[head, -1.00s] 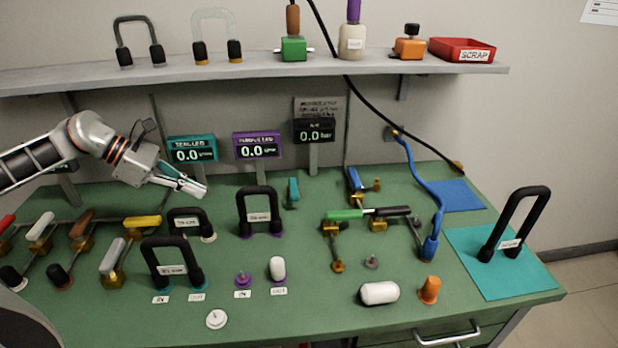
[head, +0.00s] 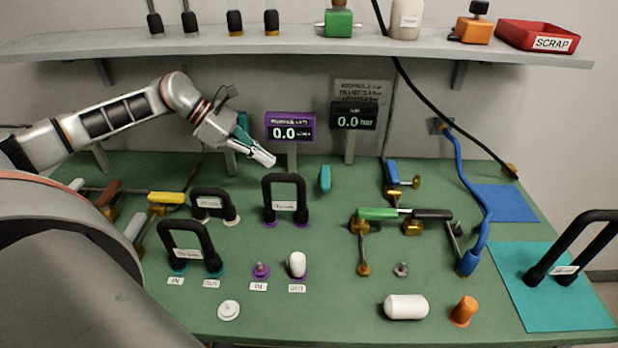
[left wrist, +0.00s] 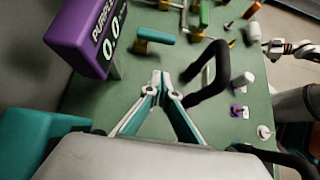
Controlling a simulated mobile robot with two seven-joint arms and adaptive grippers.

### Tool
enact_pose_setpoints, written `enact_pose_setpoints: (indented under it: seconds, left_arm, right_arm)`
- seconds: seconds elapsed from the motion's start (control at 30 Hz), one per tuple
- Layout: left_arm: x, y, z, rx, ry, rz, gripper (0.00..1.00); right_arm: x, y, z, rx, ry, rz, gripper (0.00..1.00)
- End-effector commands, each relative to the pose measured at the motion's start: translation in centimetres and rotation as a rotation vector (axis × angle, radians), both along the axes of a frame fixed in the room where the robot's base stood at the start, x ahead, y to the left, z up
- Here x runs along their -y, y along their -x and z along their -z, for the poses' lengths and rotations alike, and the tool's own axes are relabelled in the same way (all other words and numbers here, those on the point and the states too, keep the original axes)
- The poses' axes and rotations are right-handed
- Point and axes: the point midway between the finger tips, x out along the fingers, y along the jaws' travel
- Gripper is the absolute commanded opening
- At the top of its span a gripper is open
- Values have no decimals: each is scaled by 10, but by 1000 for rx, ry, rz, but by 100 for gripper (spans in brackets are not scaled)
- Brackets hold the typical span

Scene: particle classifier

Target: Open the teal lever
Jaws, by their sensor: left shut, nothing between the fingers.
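In the left wrist view the teal lever (left wrist: 155,36) lies beyond my fingertips, on a brass fitting. My left gripper (head: 270,160) is shut and empty, raised above the bench to the left of the lever and apart from it. Its closed fingertips also show in the left wrist view (left wrist: 161,76). What seems to be part of my right arm shows at that view's right edge; its fingers are unclear.
A purple display (head: 290,128) stands behind the left gripper. A blue-handled valve (head: 393,174) stands to the right. A shelf (head: 290,45) runs above. My own grey body hides the lower left.

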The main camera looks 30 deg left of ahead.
Motion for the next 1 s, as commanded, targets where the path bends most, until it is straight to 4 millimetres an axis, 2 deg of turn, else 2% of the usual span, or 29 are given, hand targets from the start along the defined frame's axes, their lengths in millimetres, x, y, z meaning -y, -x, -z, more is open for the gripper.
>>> enact_pose_setpoints:
  seconds: [0.5, 0.73, 1.0]
  left_arm:
    - [62, -37, 62, 1, 4, 1, 0]
    - [86, -53, 60, 2, 3, 1, 0]
    - [93, -57, 62, -2, 0, 0, 0]
  right_arm:
    - [-1, -3, -8, 8, -7, 2, 0]
    - [-3, -4, -14, 11, -14, 2, 0]
    - [-3, -3, -12, 7, -15, 2, 0]
